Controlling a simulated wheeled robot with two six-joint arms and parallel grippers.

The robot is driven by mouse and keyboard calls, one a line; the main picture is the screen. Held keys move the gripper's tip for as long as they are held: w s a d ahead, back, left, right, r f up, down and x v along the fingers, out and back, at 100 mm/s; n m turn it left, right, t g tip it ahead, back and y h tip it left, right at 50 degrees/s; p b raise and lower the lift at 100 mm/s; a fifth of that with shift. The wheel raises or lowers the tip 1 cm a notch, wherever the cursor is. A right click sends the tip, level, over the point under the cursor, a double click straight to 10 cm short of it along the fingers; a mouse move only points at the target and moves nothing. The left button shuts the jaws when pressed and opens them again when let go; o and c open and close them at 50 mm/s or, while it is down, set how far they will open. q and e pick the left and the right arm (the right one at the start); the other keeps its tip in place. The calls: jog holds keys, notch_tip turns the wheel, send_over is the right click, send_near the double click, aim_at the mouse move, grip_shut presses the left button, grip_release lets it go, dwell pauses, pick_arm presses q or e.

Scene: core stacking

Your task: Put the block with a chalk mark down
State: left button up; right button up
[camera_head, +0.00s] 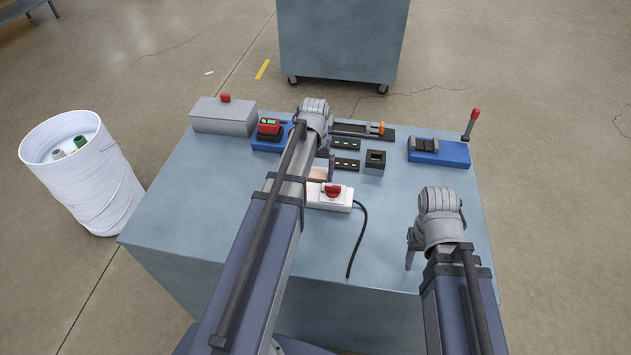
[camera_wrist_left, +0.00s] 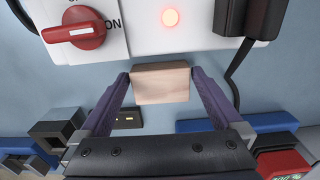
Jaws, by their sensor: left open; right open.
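A pale wooden block (camera_wrist_left: 161,84) sits between the fingertips of my left gripper (camera_wrist_left: 162,76), beside the white switch box (camera_wrist_left: 200,15). The fingers are open on either side of it; whether they touch it I cannot tell. In the head view the block (camera_head: 317,174) shows partly behind my left arm, and that gripper (camera_head: 322,165) is mostly hidden. I see no chalk mark on the visible face. My right gripper (camera_head: 411,259) is open over the right front of the table, its fingers mostly hidden by its wrist.
The switch box has a red knob (camera_head: 333,190) and a black cable (camera_head: 359,240). Behind are small black modules (camera_head: 346,144), a black square holder (camera_head: 375,162), a blue base (camera_head: 453,153) and a grey box (camera_head: 224,115). The table's left front (camera_head: 190,220) is clear.

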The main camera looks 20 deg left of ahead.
aim_at(315, 175)
pick_arm(q)
jog(key=shift+c, duration=0.4)
jog(key=c, duration=1.1)
notch_tip(315, 175, up, 10)
jog(key=p, duration=1)
pick_arm(e)
notch_tip(315, 175, up, 10)
